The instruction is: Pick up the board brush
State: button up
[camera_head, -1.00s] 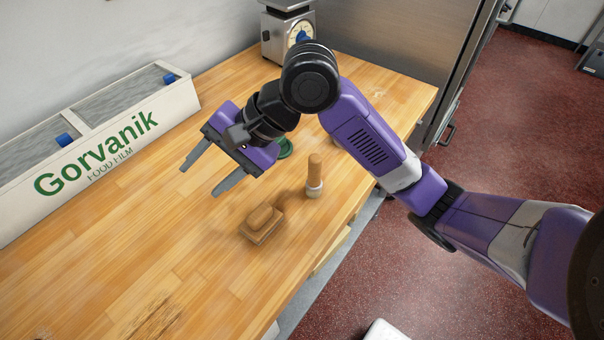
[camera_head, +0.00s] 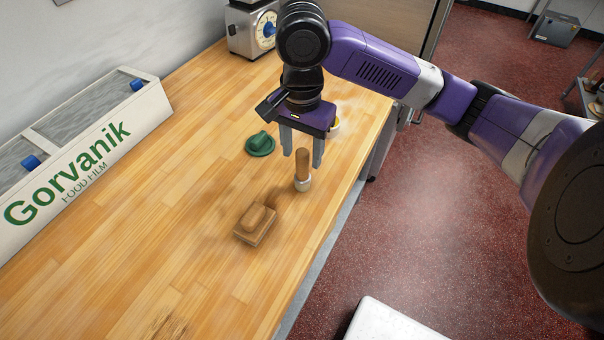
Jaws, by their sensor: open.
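A brown wooden block with a raised rounded grip (camera_head: 255,224), which looks like the board brush, lies flat on the wooden worktop; its underside is hidden. An upright tool with a wooden handle and a pale round base (camera_head: 303,172) stands just behind it, to the right. My gripper (camera_head: 302,158) points down with its fingers spread and nothing held. In the picture, the upright tool's handle top shows between the fingertips; I cannot tell whether the fingers are around it or behind it. The block is in front of the gripper and apart from it.
A green round tool with a grip (camera_head: 260,144) lies left of my gripper. A yellow-and-white round item (camera_head: 336,127) is partly hidden behind it. A scale (camera_head: 252,30) stands at the back, a film box (camera_head: 85,145) along the wall. The front worktop (camera_head: 130,265) is clear.

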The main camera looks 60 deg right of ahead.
aim_at(302, 165)
jog(key=shift+d+f, duration=0.1)
jog(key=shift+f, duration=2.25)
grip_shut()
